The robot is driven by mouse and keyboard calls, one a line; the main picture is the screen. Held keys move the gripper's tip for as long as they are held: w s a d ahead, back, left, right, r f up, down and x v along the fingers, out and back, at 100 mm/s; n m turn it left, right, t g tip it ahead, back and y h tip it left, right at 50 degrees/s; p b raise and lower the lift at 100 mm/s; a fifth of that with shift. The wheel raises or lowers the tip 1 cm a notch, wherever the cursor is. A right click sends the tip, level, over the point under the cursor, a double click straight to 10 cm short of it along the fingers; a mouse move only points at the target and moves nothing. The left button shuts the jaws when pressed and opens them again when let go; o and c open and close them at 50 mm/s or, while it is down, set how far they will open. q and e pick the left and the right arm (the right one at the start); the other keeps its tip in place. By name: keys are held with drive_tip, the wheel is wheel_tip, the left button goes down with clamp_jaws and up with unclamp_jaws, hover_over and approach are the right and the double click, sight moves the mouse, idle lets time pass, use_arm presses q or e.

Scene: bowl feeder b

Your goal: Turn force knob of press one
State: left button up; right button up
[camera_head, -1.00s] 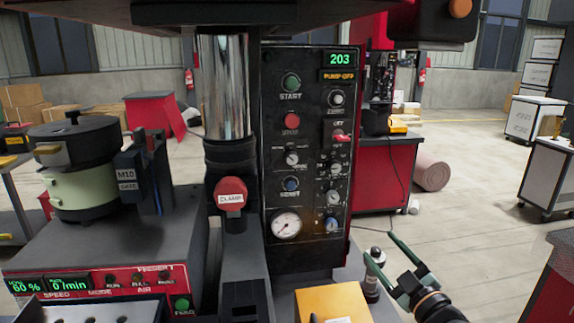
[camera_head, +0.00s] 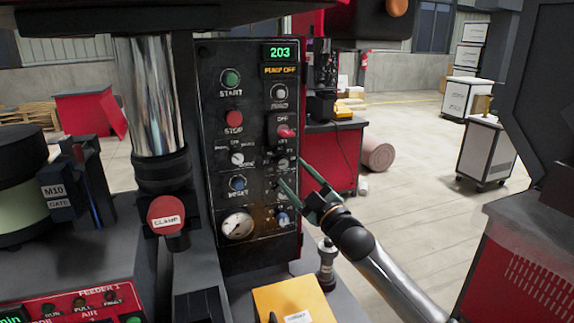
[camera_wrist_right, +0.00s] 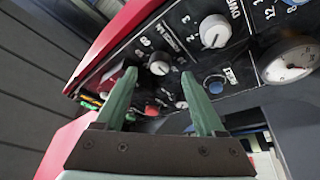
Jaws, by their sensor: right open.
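The black press control panel (camera_head: 207,130) stands upright in the middle of the head view, with a green 203 display. A small grey knob (camera_head: 281,163) sits in its right column, below the red switch. In the right wrist view a grey knob (camera_wrist_right: 159,64) shows between my fingertips, with a larger grey knob (camera_wrist_right: 214,30) to its right. The small lettering is too blurred to tell which is the force knob. My right gripper (camera_head: 290,170) is open with green fingers pointing at the panel's right column; it also shows in the wrist view (camera_wrist_right: 160,75). I cannot tell whether it touches the panel. My left gripper is out of view.
A dial gauge (camera_head: 238,225) and a blue reset button (camera_head: 238,183) are left of my gripper. A red clamp knob (camera_head: 166,214) is further left. A yellow box (camera_head: 294,301) lies below the panel.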

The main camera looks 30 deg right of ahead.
sight(284, 165)
drive_tip(key=shift+p+x, duration=0.35)
drive_tip(key=shift+x, duration=1.55)
clamp_jaws()
